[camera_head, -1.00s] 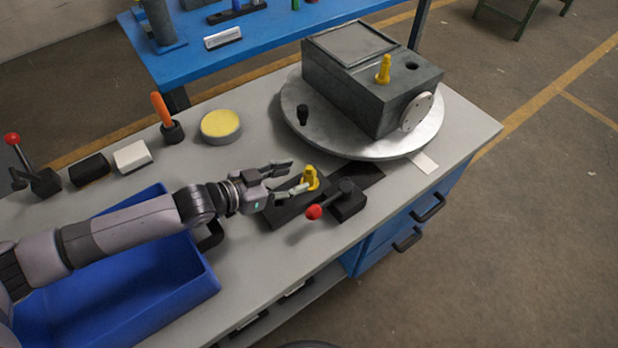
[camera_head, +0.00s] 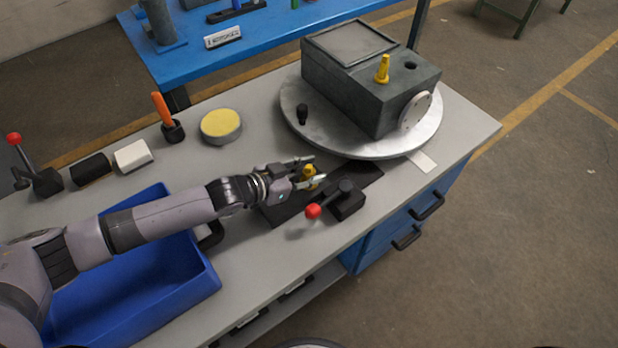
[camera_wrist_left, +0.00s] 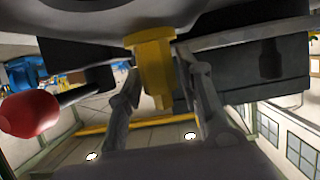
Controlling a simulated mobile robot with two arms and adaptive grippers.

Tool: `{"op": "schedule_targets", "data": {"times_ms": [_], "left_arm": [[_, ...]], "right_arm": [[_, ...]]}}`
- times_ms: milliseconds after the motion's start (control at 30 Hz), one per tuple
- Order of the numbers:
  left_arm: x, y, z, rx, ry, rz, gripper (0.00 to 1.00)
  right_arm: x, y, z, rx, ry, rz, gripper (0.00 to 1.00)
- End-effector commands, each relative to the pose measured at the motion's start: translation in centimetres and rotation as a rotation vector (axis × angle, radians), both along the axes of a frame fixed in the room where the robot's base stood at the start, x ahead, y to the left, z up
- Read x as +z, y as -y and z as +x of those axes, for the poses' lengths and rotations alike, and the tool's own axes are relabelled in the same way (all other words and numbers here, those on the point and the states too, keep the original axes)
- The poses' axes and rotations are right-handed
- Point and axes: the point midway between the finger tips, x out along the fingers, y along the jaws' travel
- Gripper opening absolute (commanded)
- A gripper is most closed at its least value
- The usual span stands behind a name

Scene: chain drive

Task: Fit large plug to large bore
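A yellow plug (camera_head: 309,171) stands upright on a dark block (camera_head: 283,212) on the grey bench. My left gripper (camera_head: 314,172) reaches it from the left, with one finger on each side. In the left wrist view the plug (camera_wrist_left: 153,62) sits between the spread fingers; I cannot tell whether either touches it. A dark grey housing (camera_head: 340,88) stands on a round metal turntable (camera_head: 300,118). Its top has an open dark bore (camera_head: 411,66) and another yellow plug (camera_head: 383,69) standing beside it. My right gripper is out of view.
A red-knobbed lever on a black base (camera_head: 347,204) stands close right of the gripper. A blue bin (camera_head: 208,285) lies under my left arm. A yellow-topped round pad (camera_head: 221,125), an orange-handled tool (camera_head: 160,108) and a white block (camera_head: 133,156) stand behind.

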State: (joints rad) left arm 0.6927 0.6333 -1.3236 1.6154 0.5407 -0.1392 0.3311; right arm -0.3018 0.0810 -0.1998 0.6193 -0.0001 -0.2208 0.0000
Motion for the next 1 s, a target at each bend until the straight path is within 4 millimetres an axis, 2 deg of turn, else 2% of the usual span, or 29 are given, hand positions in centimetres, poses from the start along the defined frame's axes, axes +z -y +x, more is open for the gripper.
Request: {"op": "schedule_targets", "data": {"times_ms": [67,433,833,1000], "left_arm": [[0.0,0.0,0.0,0.0,0.0,0.0,0.26],[0.0,0.0,0.0,0.0,0.0,0.0,0.01],[0.2,0.0,0.0,0.0,0.001,-0.001,0.0],[1.3,0.0,0.1,0.0,0.002,-0.002,0.0]], "right_arm": [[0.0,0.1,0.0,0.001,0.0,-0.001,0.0],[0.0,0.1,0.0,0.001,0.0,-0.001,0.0],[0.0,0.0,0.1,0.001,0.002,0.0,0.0],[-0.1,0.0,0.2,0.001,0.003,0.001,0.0]]}}
